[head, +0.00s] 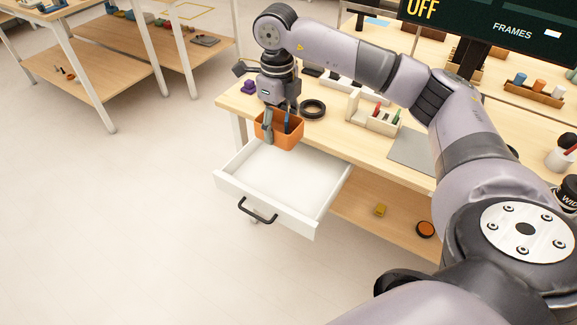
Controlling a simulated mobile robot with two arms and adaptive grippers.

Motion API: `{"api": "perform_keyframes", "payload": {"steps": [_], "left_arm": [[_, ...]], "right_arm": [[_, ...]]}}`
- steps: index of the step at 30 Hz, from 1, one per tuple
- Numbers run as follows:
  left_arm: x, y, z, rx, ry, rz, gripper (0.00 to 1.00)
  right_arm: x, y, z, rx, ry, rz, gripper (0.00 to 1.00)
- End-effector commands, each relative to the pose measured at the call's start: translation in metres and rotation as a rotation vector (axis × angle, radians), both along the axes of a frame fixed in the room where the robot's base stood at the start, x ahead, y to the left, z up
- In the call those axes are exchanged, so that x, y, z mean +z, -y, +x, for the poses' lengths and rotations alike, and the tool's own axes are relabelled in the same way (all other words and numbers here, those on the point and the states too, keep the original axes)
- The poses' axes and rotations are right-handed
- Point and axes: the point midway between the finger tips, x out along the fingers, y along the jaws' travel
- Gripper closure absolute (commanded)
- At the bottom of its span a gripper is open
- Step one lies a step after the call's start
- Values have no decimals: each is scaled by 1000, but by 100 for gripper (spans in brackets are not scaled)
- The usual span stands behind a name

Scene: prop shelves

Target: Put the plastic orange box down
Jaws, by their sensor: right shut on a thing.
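The orange plastic box (289,139) is in the head view, at the left front part of the wooden table (330,130), above the back of an open white drawer (279,183). My right gripper (277,127) points down at the box and is shut on it, with one finger showing in front of its near wall. The box looks upright. I cannot tell whether its underside touches the table edge. My left gripper is not in view.
A black ring (313,108) lies just right of the box, and a purple object (249,87) is to its left. A partitioned organizer (373,117) and a grey mat (412,150) are further right. The open drawer is empty. A lower shelf (360,205) holds small items.

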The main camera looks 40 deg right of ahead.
Motion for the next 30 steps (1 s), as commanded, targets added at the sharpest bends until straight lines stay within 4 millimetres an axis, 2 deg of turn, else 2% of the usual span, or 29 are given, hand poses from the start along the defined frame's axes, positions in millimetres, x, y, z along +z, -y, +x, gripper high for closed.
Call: {"api": "perform_keyframes", "payload": {"steps": [9,15,23,30], "left_arm": [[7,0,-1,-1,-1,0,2],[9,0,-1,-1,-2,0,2],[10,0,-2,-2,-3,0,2],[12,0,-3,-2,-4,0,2]], "right_arm": [[-85,0,-2,2,-8,-1,70],[-129,0,-2,3,-4,0,70],[-151,-1,-1,4,-2,0,70],[-184,-1,-1,4,-2,0,70]]}}
